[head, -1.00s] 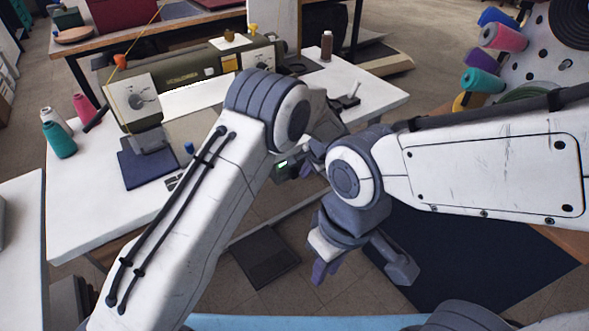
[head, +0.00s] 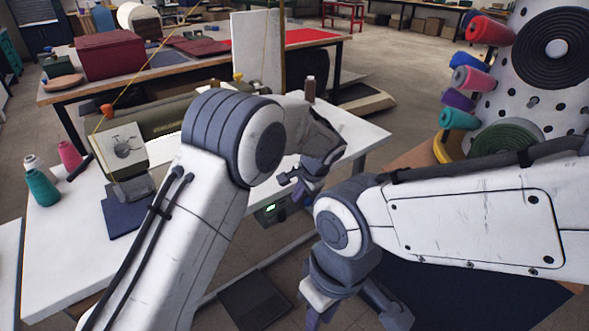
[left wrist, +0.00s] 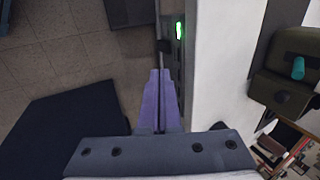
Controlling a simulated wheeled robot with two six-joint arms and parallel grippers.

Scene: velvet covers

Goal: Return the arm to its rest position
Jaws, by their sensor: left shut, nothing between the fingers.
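My left arm (head: 190,210) comes in from the left, rises to its elbow and bends down behind it. My left gripper (head: 284,180) is near the front edge of the white sewing table (head: 70,250), close to the control box with a green display (head: 270,210). In the left wrist view the purple fingers of my left gripper (left wrist: 160,75) are together and empty, beside the box. My right arm (head: 480,220) comes in from the right. My right gripper (head: 312,316) hangs low at the bottom edge, partly cut off, so its jaws are unclear.
The sewing machine (head: 125,150) stands on the table, with thread cones (head: 42,188) at its left and a brown spool (head: 310,88) behind. A foot pedal (head: 253,300) lies on the floor below.

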